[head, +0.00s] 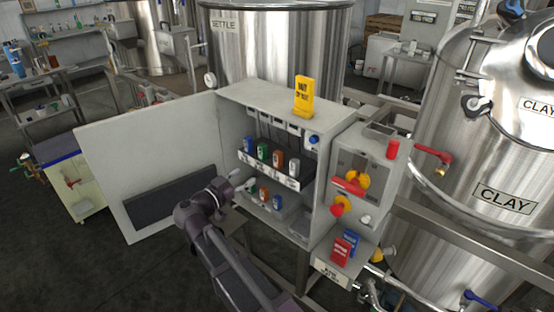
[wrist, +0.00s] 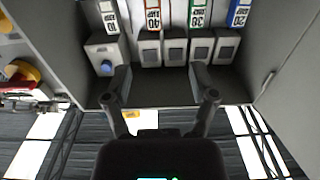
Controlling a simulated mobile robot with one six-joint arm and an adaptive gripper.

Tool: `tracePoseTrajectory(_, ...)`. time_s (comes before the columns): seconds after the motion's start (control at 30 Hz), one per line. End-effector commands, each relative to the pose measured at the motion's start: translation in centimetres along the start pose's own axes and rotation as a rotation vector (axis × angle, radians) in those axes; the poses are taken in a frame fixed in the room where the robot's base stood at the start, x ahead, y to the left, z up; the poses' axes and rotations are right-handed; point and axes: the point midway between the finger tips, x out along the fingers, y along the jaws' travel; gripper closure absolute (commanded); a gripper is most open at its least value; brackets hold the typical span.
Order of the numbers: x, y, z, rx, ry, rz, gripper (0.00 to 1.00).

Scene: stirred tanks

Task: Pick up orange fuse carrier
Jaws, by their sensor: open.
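An orange fuse carrier (head: 279,160) stands in the upper row inside the open grey cabinet, between a green one (head: 263,151) and a white one (head: 294,164). In the wrist view, which is upside down, the orange carrier (wrist: 176,18) is at the top edge, partly cut off, with a "40 AMP" label. My gripper (wrist: 160,82) is open and empty, its two fingers apart below the row of grey blocks in that picture. In the head view my gripper (head: 243,186) is at the cabinet's front left, partly hidden by my arm.
The cabinet door (head: 150,165) is swung open to the left. A blue carrier (head: 248,144) ends the upper row. Smaller items sit on the lower shelf (head: 290,222). A control box with red and yellow knobs (head: 357,180) adjoins on the right.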

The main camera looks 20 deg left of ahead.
Motion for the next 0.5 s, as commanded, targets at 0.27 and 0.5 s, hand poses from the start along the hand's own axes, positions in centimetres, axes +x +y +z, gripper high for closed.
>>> tracePoseTrajectory(0.27,1.5,0.6,0.0,-0.001,-0.001,0.014,0.26)
tracePoseTrajectory(0.5,4.4,0.8,0.0,-0.001,-0.001,0.020,0.26)
